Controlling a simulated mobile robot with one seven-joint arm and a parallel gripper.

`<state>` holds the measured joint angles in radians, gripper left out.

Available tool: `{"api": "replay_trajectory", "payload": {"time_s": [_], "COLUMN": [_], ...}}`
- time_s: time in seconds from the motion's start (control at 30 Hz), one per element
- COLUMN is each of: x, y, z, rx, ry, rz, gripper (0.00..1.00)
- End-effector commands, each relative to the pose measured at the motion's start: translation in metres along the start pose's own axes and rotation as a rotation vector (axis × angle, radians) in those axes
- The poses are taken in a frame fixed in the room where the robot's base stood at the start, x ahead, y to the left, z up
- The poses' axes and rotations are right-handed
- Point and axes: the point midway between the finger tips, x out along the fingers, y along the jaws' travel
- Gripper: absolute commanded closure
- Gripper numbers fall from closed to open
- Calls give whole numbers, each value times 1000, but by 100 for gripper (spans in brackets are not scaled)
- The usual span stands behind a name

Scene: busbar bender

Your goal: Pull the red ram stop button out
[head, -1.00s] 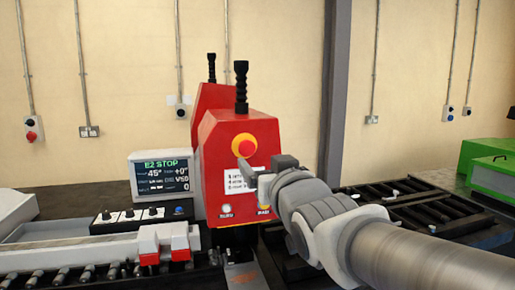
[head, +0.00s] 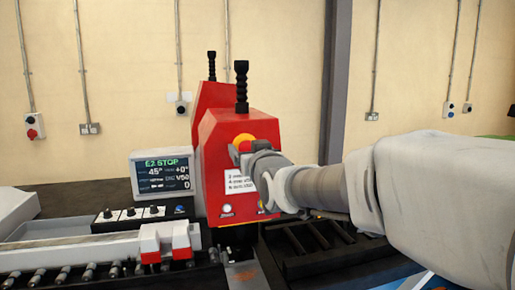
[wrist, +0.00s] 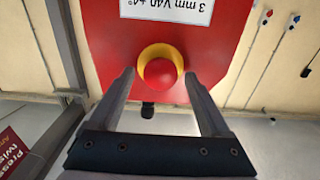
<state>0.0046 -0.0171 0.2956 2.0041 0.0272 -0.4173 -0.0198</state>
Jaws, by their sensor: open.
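The red ram stop button (head: 245,137) with its yellow collar sits on the front of the red machine housing (head: 215,180). In the head view my gripper (head: 243,150) is in front of it and hides its lower part. In the wrist view the red button (wrist: 160,73) lies between the two fingertips of my open gripper (wrist: 158,78), a finger on each side with a visible gap. The wrist picture is upside down. How far the fingertips are from the housing in depth, I cannot tell.
A display (head: 162,172) reading "E2 STOP" stands left of the housing, above a knob panel (head: 135,215). A white label (head: 236,181) is below the button. Rollers (head: 85,275) and red-and-white blocks (head: 165,240) are at lower left. A black ribbed post (head: 242,85) rises from the housing top.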

Motion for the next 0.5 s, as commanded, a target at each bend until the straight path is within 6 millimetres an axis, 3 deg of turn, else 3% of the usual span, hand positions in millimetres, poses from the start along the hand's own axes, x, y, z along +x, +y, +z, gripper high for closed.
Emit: {"api": "replay_trajectory", "payload": {"time_s": [0.27, 0.5], "x": [1, 1], "y": [0, 0], "z": [0, 0], "rx": [0, 0], "ry": [0, 0], "rz": [0, 0], "gripper": [19, 59]}}
